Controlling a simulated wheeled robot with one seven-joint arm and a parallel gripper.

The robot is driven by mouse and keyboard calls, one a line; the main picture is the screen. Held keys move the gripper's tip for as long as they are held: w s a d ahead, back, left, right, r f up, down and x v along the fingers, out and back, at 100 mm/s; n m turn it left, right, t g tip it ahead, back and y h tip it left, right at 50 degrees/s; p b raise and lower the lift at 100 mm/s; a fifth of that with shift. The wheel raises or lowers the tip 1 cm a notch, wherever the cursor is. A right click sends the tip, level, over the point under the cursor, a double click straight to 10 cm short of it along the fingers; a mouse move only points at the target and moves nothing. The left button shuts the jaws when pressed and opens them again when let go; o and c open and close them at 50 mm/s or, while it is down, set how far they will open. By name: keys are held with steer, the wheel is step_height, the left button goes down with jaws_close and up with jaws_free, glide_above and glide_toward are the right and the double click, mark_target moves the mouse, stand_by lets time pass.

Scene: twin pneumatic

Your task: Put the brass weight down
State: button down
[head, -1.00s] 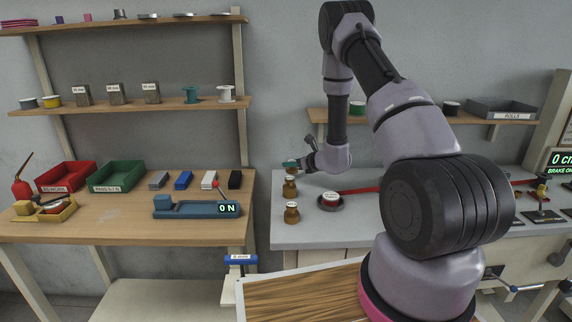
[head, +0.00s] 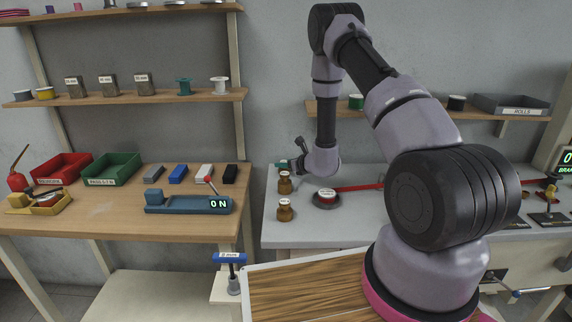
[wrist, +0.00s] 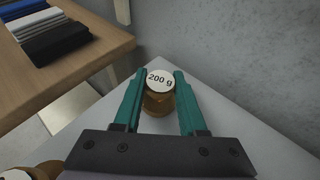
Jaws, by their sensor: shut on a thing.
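The brass weight (wrist: 158,98) has a white top marked "200 g". In the wrist view it is upright between the teal fingers of my gripper (wrist: 158,92), which is shut on it. It is over the back left corner of the grey bench (wrist: 225,145); I cannot tell whether its base touches the top.
A dark round dish with a red and white item (head: 326,198) sits right of the weights. A wooden table (head: 100,210) with trays, blocks and a force gauge (head: 188,203) is across a gap to the left. The wall is close behind my gripper.

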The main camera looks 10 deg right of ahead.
steer(key=shift+c, duration=2.3)
jaws_free()
steer(key=shift+d+f, duration=0.1)
steer(key=shift+f, duration=0.05)
